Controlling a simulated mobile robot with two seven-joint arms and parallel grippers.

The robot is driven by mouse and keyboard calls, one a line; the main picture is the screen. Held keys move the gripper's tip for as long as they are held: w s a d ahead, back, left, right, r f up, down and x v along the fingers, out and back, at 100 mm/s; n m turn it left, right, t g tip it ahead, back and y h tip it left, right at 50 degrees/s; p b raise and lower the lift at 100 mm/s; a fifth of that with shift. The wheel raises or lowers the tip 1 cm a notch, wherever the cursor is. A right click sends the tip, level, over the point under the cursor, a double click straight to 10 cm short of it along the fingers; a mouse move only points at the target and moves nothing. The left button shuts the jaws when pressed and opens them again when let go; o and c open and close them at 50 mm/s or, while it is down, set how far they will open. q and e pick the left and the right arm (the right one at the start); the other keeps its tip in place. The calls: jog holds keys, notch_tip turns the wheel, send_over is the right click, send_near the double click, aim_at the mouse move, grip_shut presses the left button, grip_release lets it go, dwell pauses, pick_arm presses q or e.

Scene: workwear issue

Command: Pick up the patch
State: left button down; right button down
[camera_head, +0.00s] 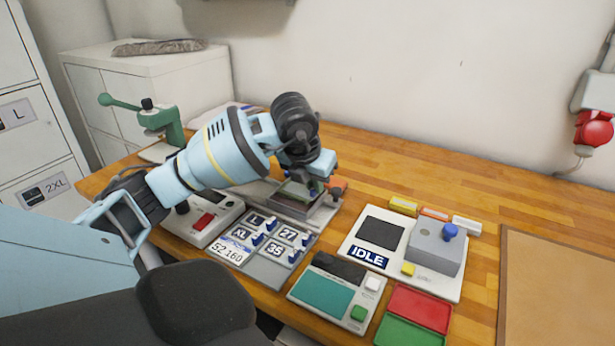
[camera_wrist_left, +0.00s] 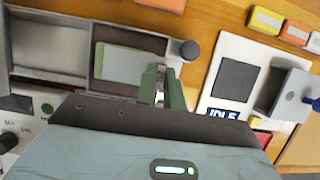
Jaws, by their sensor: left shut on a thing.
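The patch, a flat grey-green rectangle with a green border, shows in the left wrist view (camera_wrist_left: 122,65) over a brown-lined recess of a grey tray (camera_wrist_left: 47,73). My left gripper (camera_wrist_left: 161,84) is shut on its right edge. In the head view the left gripper (camera_head: 316,185) points down at the tray, and the patch is partly hidden beneath it. I cannot tell whether the patch is lifted clear of the recess. My right gripper is not in view.
A panel reading IDLE (camera_head: 354,245) stands right of the tray. Number-and-letter blocks (camera_head: 262,249) and a teal-screened device (camera_head: 322,292) lie in front. Red (camera_head: 419,308) and green trays sit at the front. A green lever press (camera_head: 165,122) stands at the back left.

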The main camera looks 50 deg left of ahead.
pick_arm(q)
jog(key=shift+r, duration=0.15)
